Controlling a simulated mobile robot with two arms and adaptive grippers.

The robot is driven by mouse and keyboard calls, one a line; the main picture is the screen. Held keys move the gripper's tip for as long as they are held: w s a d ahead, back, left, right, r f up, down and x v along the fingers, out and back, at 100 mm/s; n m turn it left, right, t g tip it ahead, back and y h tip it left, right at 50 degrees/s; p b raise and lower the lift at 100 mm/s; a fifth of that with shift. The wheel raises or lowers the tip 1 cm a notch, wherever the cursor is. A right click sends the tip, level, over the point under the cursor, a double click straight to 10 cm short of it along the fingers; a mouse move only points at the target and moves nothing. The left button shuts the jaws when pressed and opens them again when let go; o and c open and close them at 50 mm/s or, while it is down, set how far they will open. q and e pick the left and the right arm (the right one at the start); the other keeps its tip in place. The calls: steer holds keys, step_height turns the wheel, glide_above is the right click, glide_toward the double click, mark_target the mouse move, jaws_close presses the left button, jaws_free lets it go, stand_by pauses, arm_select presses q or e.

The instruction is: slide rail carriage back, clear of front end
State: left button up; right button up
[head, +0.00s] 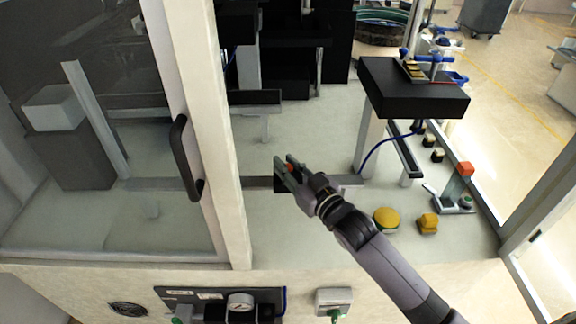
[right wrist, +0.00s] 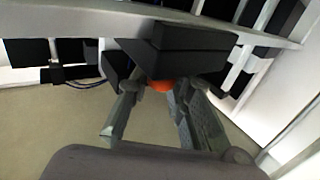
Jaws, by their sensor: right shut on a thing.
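The rail (head: 338,180) runs left to right across the machine's pale deck. The carriage (head: 279,184) is a dark block on it, partly hidden by my right gripper (head: 288,169). An orange-red knob (head: 291,167) on the carriage shows between the fingers. In the right wrist view the carriage (right wrist: 192,42) is a black block ahead, with the orange knob (right wrist: 160,86) below it. The two grey fingers (right wrist: 155,92) are closed around the knob. My left gripper is in neither view.
A glazed door with a black handle (head: 183,158) stands left of the carriage. A black box on a post (head: 413,88) is at the back right. Control panels (head: 222,303) line the front.

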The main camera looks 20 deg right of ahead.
jaws_close()
steer(key=shift+a, duration=0.1)
steer(key=a, duration=0.2)
steer(key=w+a+p, duration=0.1)
steer(key=a, duration=0.2)
steer(key=w+a, duration=0.1)
steer(key=a, duration=0.2)
steer(key=shift+w, duration=0.15)
steer(key=shift+d, duration=0.1)
steer(key=o, duration=0.8)
jaws_free()
steer(key=shift+c, duration=0.2)
